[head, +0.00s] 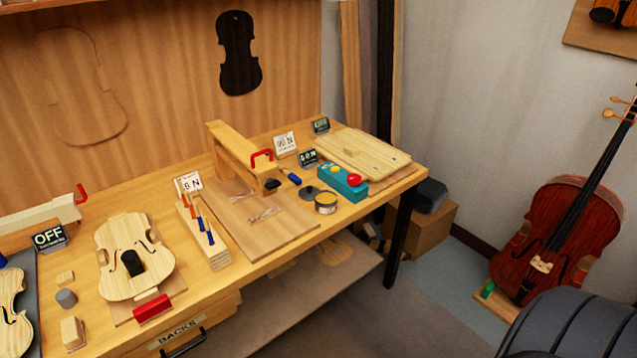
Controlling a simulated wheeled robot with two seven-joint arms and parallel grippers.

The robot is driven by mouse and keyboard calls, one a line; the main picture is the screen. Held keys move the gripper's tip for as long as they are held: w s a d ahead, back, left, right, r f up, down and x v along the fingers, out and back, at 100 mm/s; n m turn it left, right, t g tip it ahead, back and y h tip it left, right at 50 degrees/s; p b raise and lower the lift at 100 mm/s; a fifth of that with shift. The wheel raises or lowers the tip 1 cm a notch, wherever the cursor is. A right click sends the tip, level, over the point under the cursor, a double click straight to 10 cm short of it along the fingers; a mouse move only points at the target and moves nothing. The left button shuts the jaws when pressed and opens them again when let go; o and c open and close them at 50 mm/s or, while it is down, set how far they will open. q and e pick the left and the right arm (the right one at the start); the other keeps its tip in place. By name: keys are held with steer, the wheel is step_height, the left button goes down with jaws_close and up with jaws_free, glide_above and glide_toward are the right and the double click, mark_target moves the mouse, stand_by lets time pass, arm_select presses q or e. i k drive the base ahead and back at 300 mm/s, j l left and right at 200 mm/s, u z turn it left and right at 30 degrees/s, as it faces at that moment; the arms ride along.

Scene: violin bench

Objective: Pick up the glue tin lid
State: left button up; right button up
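A round tin (326,208) with a pale band stands on the workbench, right of centre. A dark grey round disc with a small knob, which looks like the glue tin lid (309,194), lies flat on the bench just left of and behind the tin. Whether the two touch is too small to tell. Neither of my grippers shows in the head view.
A blue-handled tool (290,177) lies behind the lid. The bench's front edge is close by.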

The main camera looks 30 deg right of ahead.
mark_target(308, 193)
steer(key=z, duration=1.05)
